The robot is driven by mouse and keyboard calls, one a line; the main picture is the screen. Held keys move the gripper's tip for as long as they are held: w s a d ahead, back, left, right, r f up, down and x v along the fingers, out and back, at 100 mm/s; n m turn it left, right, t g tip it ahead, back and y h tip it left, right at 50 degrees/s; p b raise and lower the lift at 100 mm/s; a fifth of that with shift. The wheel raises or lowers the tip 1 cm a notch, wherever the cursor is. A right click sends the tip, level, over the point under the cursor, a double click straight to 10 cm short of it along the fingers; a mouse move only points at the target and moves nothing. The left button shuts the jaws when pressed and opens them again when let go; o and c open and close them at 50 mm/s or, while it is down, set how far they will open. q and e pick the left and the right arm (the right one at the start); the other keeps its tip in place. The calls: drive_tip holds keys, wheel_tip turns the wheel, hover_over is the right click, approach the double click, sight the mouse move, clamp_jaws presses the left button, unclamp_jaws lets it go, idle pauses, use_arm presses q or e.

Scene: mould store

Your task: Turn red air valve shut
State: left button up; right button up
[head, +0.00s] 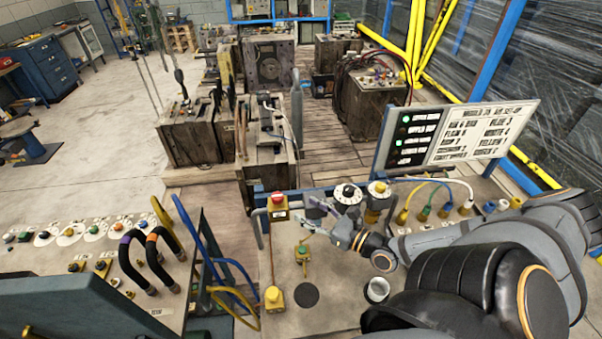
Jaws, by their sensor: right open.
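A fitting with a red top and a yellow body (277,202) stands at the back edge of the pale bench, left of my right gripper. It may be the red air valve, but its handle position is too small to read. My right gripper (312,220) reaches in from the right. Its fingers are apart and empty, pointing left, a short way from the red-topped fitting. A small yellow-and-green fitting (303,253) stands below the gripper. My left gripper is out of view.
A white dial (348,194) and a yellow-based knob (377,197) stand just behind my right gripper. Coloured hoses (425,200) and a sign board (458,137) are at the right. A white cup (376,290) stands near my arm. A control panel (90,250) is at the left.

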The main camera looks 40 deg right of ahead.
sight(277, 196)
drive_tip(key=b+x, duration=0.2)
drive_tip(key=x, duration=0.1)
drive_tip(key=a+b+x, duration=0.1)
drive_tip(key=b+x, duration=0.2)
drive_tip(key=shift+w+a, duration=0.15)
drive_tip(key=shift+a, duration=0.15)
drive_tip(key=w+b, duration=0.1)
drive_tip(key=w, duration=0.1)
drive_tip(key=shift+w+d+r, duration=0.1)
drive_tip(key=shift+w+d, duration=0.05)
drive_tip(key=shift+w, duration=0.2)
drive_tip(key=shift+w+a, duration=0.2)
drive_tip(key=shift+w, duration=0.15)
drive_tip(key=shift+w+a+r, duration=0.1)
drive_tip(key=shift+a+r, duration=0.05)
drive_tip(key=shift+a, duration=0.1)
drive_tip(key=shift+w+a+r, duration=0.1)
drive_tip(key=shift+a+r, duration=0.05)
drive_tip(key=shift+a, duration=0.05)
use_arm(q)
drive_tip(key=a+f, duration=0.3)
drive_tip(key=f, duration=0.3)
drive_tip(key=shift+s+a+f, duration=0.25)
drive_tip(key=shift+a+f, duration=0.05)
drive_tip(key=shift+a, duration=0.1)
use_arm(e)
drive_tip(key=shift+d, duration=0.15)
drive_tip(key=shift+c, duration=0.2)
